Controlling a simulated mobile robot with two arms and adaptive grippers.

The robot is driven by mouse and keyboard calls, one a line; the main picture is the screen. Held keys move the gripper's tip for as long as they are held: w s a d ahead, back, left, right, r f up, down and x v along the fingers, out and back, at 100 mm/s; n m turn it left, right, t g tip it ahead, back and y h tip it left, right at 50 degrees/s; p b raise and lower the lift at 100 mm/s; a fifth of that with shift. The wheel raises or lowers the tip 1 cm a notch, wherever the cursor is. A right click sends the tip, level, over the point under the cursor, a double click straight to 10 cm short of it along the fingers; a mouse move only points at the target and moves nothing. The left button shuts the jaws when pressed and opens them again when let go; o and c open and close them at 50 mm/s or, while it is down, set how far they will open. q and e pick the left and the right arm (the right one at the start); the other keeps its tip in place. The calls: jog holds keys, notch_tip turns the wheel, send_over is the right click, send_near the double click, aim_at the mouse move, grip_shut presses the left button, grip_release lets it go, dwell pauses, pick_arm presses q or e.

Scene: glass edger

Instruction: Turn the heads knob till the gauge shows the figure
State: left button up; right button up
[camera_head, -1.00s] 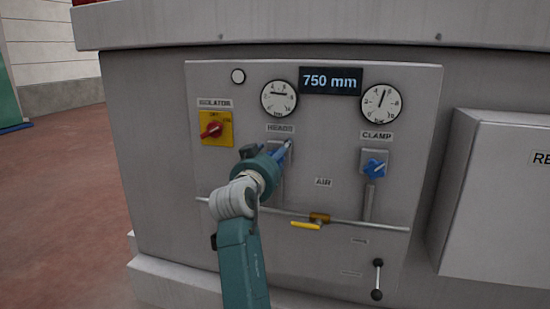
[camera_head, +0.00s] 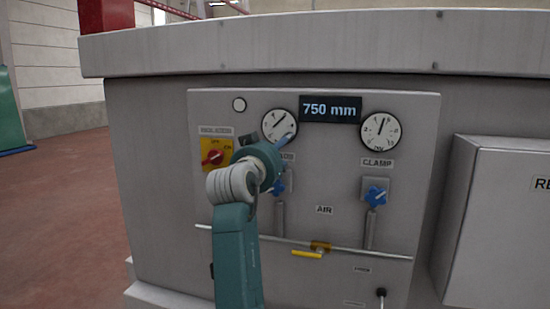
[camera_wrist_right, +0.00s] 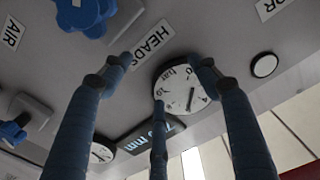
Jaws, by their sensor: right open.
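The blue heads knob (camera_head: 278,186) is on the panel below the heads gauge (camera_head: 279,125), partly hidden by my right gripper (camera_head: 287,141). The gauge's needle slants; its exact reading is too small to tell. In the right wrist view, the heads knob (camera_wrist_right: 82,16) is at the top left, clear of the fingers, and the heads gauge (camera_wrist_right: 182,86) lies behind the fingertips. My right gripper (camera_wrist_right: 163,68) is open and empty, its three blue fingers spread by the HEADS label. A display (camera_head: 331,109) reads 750 mm. My left gripper is out of view.
The clamp gauge (camera_head: 380,131) and blue clamp knob (camera_head: 375,195) are to the right. The red isolator switch (camera_head: 213,157) is left of my wrist. A yellow air lever (camera_head: 307,254) is below on a pipe. A grey box (camera_head: 497,225) juts out at right.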

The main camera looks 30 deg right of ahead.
aim_at(274, 187)
jog(key=s+a+f+n+p, duration=0.3)
jog(key=s+a+f+n, duration=0.45)
jog(key=f+n, duration=0.35)
jog(key=shift+n, duration=0.4)
jog(key=p+x, duration=0.1)
jog(key=x, duration=0.2)
jog(key=p+x, duration=0.1)
jog(key=x, duration=0.2)
jog(key=w+a+r+p+x, duration=0.1)
jog(key=x, duration=0.2)
jog(key=shift+w+d, duration=0.15)
jog(key=shift+d, duration=0.05)
jog(key=shift+w+d+f, duration=0.1)
jog(key=shift+w+d, duration=0.3)
jog(key=shift+w, duration=0.05)
jog(key=c, duration=1.2)
